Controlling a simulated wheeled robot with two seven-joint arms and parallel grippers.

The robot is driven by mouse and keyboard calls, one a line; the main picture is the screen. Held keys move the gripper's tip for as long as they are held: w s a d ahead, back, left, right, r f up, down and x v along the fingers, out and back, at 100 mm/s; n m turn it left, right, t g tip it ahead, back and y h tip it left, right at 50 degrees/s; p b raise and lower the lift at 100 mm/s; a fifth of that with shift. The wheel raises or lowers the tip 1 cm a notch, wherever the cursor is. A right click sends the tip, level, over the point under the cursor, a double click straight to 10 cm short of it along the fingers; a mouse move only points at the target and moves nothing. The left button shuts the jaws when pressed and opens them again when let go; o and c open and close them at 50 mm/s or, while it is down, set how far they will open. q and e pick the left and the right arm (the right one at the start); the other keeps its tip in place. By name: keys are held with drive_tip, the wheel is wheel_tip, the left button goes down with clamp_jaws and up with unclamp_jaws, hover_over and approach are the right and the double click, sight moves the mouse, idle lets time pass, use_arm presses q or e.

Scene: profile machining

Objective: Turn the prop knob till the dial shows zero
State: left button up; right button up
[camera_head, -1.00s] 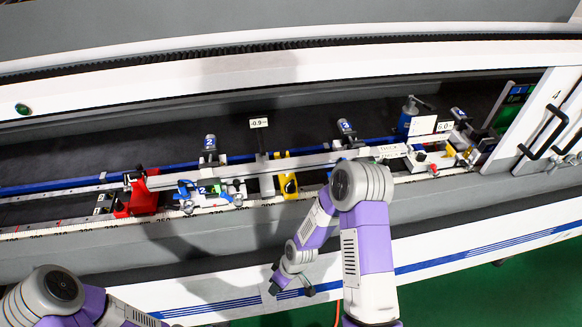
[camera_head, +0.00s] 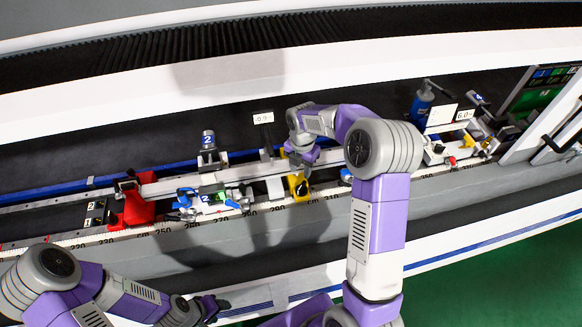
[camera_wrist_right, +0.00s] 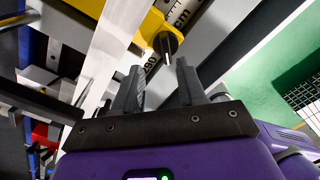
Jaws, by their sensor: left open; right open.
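The yellow prop (camera_head: 293,184) stands under the long light profile bar, with its black knob (camera_head: 303,188) facing the front. The dial (camera_head: 263,118) is a small white display on a post behind the bar; it seems to read about -0.9, with the last digit blurred. My right gripper (camera_head: 303,163) points down just above the prop and partly hides it. In the right wrist view, the open, empty right jaws (camera_wrist_right: 157,82) point toward the black knob (camera_wrist_right: 165,43), apart from it. My left gripper (camera_head: 215,305) is open and empty at the front edge.
A red clamp block (camera_head: 139,207) holds the bar at the left. A blue-and-white unit marked 2 (camera_head: 207,198) stands left of the prop. A white display reading 6.0 (camera_head: 464,115) stands at the right. A numbered scale (camera_head: 75,240) runs along the front.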

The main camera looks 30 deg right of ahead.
sight(302, 185)
drive_tip(key=shift+s+f, duration=0.15)
drive_tip(key=f, duration=0.4)
drive_tip(key=s+f, duration=0.1)
drive_tip(key=f, duration=0.1)
drive_tip(key=shift+f+p, duration=0.3)
drive_tip(key=shift+w, duration=0.1)
clamp_jaws()
